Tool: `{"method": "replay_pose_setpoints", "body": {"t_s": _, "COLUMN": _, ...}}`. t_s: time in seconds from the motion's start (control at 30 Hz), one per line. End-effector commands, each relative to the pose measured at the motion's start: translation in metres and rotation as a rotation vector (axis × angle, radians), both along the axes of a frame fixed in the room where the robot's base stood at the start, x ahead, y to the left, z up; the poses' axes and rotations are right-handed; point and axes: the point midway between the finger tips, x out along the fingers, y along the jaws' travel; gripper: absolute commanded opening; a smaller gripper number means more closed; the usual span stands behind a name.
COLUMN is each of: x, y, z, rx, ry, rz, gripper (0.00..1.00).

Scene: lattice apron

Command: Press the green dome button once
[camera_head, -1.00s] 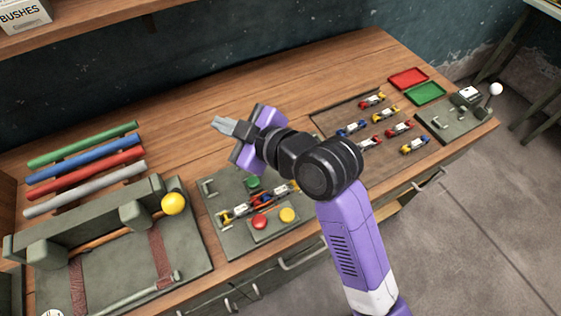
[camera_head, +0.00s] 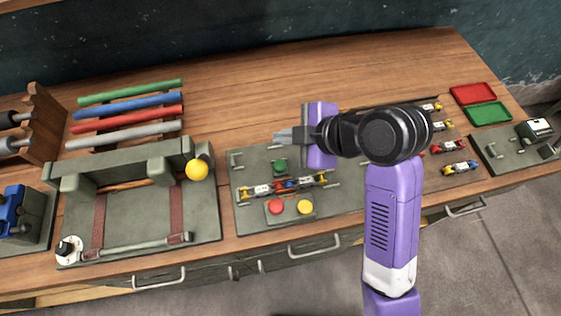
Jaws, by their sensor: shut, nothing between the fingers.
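The green dome button (camera_head: 280,166) sits on a small dark green block on the grey-green panel (camera_head: 245,215) in the middle of the bench. It shows just below my gripper in the picture. My gripper (camera_head: 280,136) is shut and empty, pointing left over the bench, apart from the button as far as I can tell. Its height above the panel is hard to judge. A red dome button (camera_head: 276,207) and a yellow one (camera_head: 305,207) sit on a box nearer the bench front.
A row of small coloured connectors (camera_head: 285,187) lies between the green button and the other two. A fixture with a yellow ball (camera_head: 197,170) stands to the left. Coloured rods (camera_head: 130,92) lie behind it. Bare wood (camera_head: 240,100) is free behind the panel.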

Motion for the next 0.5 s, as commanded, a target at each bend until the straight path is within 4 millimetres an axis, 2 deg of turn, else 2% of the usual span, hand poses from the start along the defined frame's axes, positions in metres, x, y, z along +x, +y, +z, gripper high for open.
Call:
{"method": "replay_pose_setpoints", "body": {"t_s": 0.27, "x": 0.000, "y": 0.000, "z": -0.018, "rx": 0.000, "ry": 0.001, "rz": 0.000, "gripper": 0.00}}
{"method": "replay_pose_setpoints", "body": {"t_s": 0.5, "x": 0.000, "y": 0.000, "z": -0.049, "rx": 0.000, "ry": 0.002, "rz": -0.001, "gripper": 0.00}}
